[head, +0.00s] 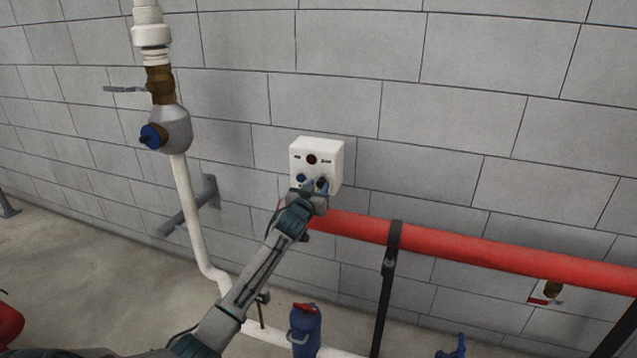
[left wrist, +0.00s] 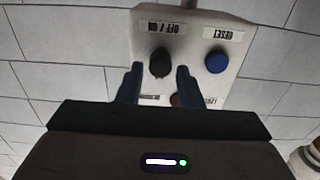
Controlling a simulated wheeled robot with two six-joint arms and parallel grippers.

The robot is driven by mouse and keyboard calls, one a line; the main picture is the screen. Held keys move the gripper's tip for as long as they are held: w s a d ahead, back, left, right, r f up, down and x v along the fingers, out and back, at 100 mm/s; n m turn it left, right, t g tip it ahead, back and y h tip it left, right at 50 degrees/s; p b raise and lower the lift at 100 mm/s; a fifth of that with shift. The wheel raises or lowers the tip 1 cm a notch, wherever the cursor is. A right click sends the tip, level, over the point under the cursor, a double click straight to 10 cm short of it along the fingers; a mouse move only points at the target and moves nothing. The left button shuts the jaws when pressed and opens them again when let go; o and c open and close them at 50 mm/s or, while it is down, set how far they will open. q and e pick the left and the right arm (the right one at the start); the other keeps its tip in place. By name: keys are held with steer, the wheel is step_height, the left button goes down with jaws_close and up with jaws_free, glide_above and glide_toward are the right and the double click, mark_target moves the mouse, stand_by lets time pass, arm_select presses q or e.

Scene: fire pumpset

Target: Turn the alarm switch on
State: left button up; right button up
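The white alarm box (head: 331,150) is on the grey block wall in the head view, with a dark red light (head: 312,159) on its face. In the left wrist view the box (left wrist: 188,90) appears upside down. Its black switch knob (left wrist: 160,62) is by the OFF / ON label, and a blue RESET button (left wrist: 216,60) is beside it. My left gripper (left wrist: 158,76) is open, with one finger on each side of the knob and a gap on both sides. In the head view my left gripper (head: 314,188) is at the box's lower face and partly covers it. My right gripper is not in view.
A red pipe (head: 480,248) runs right from below the box, on a black post (head: 387,290). A white vertical pipe (head: 188,210) with a grey-and-brass valve (head: 170,128) stands left. A blue fitting (head: 305,332) is low in front. The wall above the box is clear.

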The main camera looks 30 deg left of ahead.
arm_select(q)
steer(key=shift+w+a, duration=0.15)
steer(key=shift+w, duration=0.45)
jaws_close()
